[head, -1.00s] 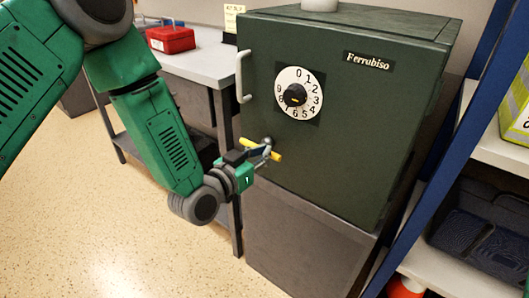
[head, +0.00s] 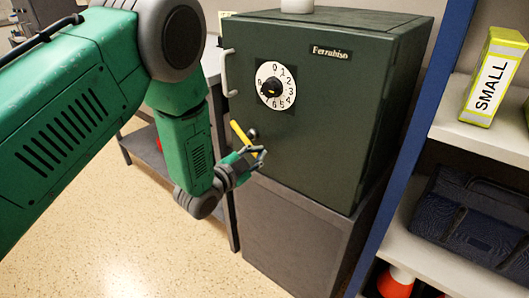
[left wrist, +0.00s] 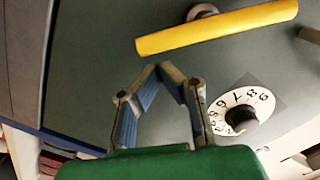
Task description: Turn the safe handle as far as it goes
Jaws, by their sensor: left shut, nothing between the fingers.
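The safe handle (head: 241,134) is a yellow bar on a grey hub, low on the left of the dark green safe's door (head: 320,130). In the head view it slants steeply from upper left to lower right. My left gripper (head: 262,154) is by the bar's lower end. In the left wrist view the handle (left wrist: 217,27) lies beyond the fingertips of my left gripper (left wrist: 166,68), with a visible gap. The fingers meet at their tips and hold nothing. My right gripper is not in view.
A numbered dial (head: 276,86) and a pale door pull (head: 230,73) are on the door near the handle. The safe stands on a grey cabinet (head: 290,240). A blue-framed shelf (head: 430,110) stands close on the right. A table is behind my left arm.

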